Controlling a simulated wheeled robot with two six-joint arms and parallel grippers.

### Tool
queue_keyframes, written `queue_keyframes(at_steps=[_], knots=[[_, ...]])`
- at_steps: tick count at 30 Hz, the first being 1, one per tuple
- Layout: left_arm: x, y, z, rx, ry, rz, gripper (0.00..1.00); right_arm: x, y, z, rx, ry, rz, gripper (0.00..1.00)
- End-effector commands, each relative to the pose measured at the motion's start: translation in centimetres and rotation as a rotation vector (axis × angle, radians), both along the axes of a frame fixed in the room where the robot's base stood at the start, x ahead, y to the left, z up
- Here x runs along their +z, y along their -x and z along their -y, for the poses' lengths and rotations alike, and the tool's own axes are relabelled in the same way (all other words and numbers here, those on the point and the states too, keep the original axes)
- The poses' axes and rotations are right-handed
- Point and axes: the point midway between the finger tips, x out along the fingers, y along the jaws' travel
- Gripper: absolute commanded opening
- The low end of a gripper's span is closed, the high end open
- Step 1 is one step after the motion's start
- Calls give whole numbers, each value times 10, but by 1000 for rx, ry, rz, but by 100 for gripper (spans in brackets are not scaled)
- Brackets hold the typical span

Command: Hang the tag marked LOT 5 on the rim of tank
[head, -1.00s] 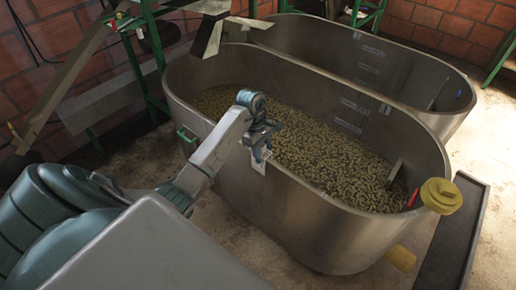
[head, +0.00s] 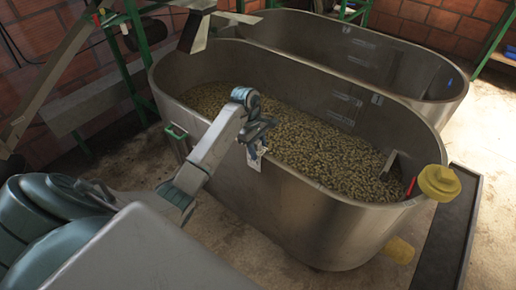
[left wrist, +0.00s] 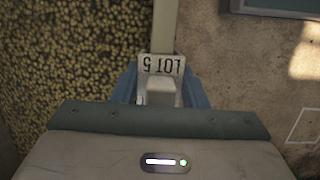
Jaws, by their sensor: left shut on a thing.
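The white tag marked LOT 5 (left wrist: 161,65) shows upside down between the blue fingers of my left gripper (left wrist: 160,88) in the left wrist view. In the head view my left gripper (head: 256,138) is shut on the tag (head: 254,160), which hangs at the near rim of the front steel tank (head: 330,215). The tank is filled with small yellowish beans or cherries. In the left wrist view the rim (left wrist: 164,25) runs just past the tag. I cannot tell whether the tag is hooked over the rim. My right gripper is not in view.
A second steel tank (head: 420,75) stands behind the front one. A dark tray (head: 455,235) lies on the floor at right.

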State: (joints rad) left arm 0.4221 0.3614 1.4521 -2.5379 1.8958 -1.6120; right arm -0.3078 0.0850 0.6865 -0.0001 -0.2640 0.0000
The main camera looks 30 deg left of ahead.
Motion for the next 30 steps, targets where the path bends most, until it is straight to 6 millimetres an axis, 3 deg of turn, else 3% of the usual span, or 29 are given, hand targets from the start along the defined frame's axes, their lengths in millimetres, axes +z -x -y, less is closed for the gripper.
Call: queue_keyframes(at_steps=[6,7,10,22,26,30], knots=[[0,0,0,0,0,0,10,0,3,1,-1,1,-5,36],[0,0,0,0,0,0,45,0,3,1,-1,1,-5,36],[0,0,0,0,0,0,65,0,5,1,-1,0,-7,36],[7,-1,-2,1,-1,3,65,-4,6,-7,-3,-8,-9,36],[27,-1,-8,0,-3,5,65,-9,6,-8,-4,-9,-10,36],[61,-2,-15,0,-3,5,65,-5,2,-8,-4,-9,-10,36]])
